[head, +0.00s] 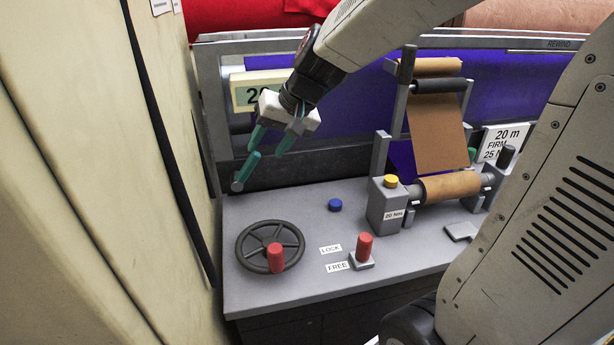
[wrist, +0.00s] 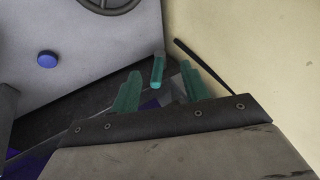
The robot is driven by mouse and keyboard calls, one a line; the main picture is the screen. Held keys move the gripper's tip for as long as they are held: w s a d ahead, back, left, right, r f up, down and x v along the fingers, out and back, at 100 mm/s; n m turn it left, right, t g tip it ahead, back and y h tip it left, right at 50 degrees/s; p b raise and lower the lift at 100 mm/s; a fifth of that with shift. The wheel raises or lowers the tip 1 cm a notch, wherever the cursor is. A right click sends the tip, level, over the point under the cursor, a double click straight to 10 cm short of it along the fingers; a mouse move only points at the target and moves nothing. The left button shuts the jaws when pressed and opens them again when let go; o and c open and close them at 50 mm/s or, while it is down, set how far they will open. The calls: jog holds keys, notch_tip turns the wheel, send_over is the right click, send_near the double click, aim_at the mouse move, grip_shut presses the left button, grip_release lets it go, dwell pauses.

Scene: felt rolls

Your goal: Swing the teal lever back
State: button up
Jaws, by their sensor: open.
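The teal lever (head: 247,168) stands at the left end of the machine, in front of the dark rear panel. It tilts up to the right from a round grey end low on its left. My gripper (head: 265,151) is open just above and beside it, with teal fingers pointing down. In the wrist view, the teal lever (wrist: 158,72) shows between the two spread fingers, near their tips. I see no clear contact, and the fingers look apart from it. The lever's lower part is hidden in the wrist view.
A cream wall or cabinet (head: 95,180) stands close on the left. The grey console (head: 310,220) holds a black handwheel (head: 270,246) with a red knob, a blue button (head: 335,205), and a red-topped lever (head: 364,248) by LOCK and FREE labels. A brown felt roll (head: 450,187) is right.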

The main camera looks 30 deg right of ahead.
jog(key=s+r+n+g+h, duration=0.1)
jog(key=s+n+g, duration=0.1)
jog(key=s, duration=1.3)
jog(key=shift+s+a+g+h, duration=0.25)
jog(key=shift+a+g+h, duration=0.05)
jog(key=shift+a+h, duration=0.1)
jog(key=shift+c, duration=0.3)
